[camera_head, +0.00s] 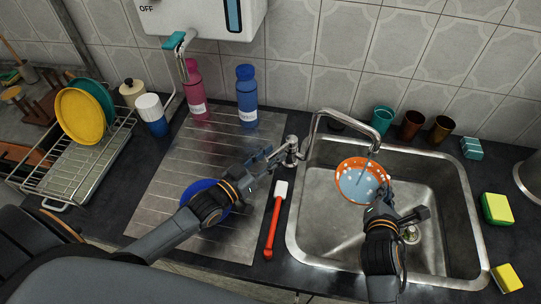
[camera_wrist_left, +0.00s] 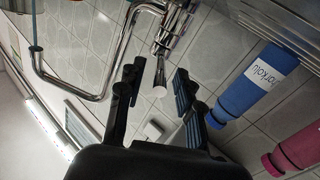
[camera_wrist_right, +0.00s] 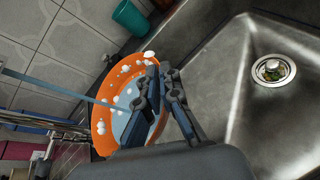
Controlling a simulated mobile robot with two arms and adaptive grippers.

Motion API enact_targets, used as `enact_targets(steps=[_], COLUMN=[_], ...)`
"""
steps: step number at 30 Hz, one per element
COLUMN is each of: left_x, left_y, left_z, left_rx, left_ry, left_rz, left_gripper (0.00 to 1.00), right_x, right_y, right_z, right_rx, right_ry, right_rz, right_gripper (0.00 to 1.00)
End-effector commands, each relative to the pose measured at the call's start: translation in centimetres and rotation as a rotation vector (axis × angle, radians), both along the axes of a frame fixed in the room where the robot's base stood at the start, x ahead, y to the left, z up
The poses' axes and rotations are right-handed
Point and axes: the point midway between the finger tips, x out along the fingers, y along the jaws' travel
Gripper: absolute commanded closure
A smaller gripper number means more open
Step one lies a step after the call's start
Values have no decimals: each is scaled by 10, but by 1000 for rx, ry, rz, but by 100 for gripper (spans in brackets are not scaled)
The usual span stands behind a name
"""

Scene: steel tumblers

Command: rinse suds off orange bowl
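The orange bowl (camera_head: 345,183) is tilted over the sink below the faucet spout, with a blue inside and white suds spots. It also shows in the right wrist view (camera_wrist_right: 118,122), with suds clumps along its rim and wall. A thin water stream (camera_wrist_right: 60,90) runs into it. My right gripper (camera_head: 379,207) is shut on the bowl's near right rim. The chrome faucet (camera_head: 314,125) stands at the sink's left corner. My left gripper (camera_head: 266,158) is open beside the faucet's lever, which shows between its fingers in the left wrist view (camera_wrist_left: 160,75). I cannot tell whether they touch.
The steel sink (camera_head: 455,225) is otherwise empty around its drain (camera_head: 411,234). A red-handled brush (camera_head: 273,225) lies left of it. Tumblers (camera_head: 411,124) stand behind it, sponges (camera_head: 497,208) to its right. A blue bottle (camera_head: 246,95) stands behind my left gripper.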

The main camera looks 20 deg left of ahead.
Motion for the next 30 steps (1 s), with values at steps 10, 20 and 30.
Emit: enact_targets(steps=[10,20,30], left_x=[-20,-80,-110], left_y=[8,32,44], left_z=[-2,-2,0], left_rx=[1,1,0], left_ry=[6,6,1], left_rz=[0,-1,0], left_gripper=[65,65,65], right_x=[0,0,0], right_y=[0,0,0], right_z=[1,1,1], right_rx=[1,1,1], right_ry=[-1,-1,-1], right_rz=[0,0,0], right_gripper=[100,100,100])
